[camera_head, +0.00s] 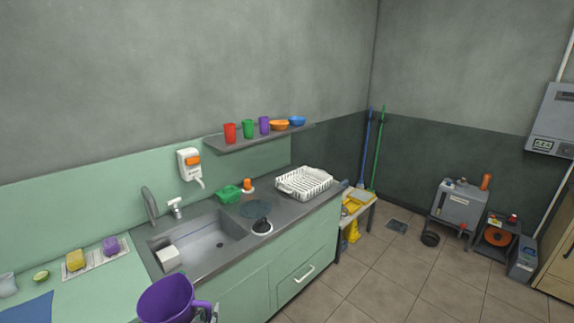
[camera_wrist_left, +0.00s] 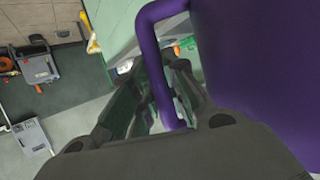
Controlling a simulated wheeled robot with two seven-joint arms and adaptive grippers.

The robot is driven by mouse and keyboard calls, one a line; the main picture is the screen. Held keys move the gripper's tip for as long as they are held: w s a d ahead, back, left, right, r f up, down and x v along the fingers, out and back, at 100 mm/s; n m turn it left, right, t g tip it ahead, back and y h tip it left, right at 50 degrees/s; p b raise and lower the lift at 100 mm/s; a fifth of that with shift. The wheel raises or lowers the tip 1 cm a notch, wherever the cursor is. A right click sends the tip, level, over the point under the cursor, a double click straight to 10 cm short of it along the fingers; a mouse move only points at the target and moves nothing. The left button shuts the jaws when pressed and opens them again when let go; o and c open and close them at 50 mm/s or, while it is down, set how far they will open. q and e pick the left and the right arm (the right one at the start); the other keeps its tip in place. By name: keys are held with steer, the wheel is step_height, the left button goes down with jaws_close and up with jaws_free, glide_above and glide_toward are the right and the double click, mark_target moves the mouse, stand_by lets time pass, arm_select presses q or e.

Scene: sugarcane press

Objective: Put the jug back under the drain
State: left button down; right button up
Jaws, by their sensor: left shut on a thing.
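The purple jug (camera_head: 166,301) is at the bottom of the head view, in front of the sink counter, with its open top showing. My left gripper (camera_head: 213,314), mostly cut off by the lower picture edge, is shut on the jug's handle. In the left wrist view the jug (camera_wrist_left: 265,70) fills the right side, and its handle (camera_wrist_left: 150,60) runs down between the fingers of my left gripper (camera_wrist_left: 167,80). A grey box-shaped machine (camera_head: 459,206) stands at the back right, with a black ring (camera_head: 430,239) on the floor by it. I cannot tell which part is its drain. My right gripper is out of view.
The green counter (camera_head: 262,290) with a sink (camera_head: 217,241) runs along the left wall. A small table (camera_head: 352,211) stands at its far end. A floor grate (camera_head: 397,226) lies in the open tiled floor. A cart with an orange reel (camera_head: 497,237) stands right of the machine.

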arm_select(q)
steer(key=shift+r, duration=0.1)
steer(key=f, duration=0.2)
steer(key=s+f, duration=0.1)
steer(key=f, duration=0.2)
steer(key=shift+s+f, duration=0.25)
steer(key=shift+f, duration=0.1)
steer(key=shift+a, duration=0.15)
stand_by(0.3)
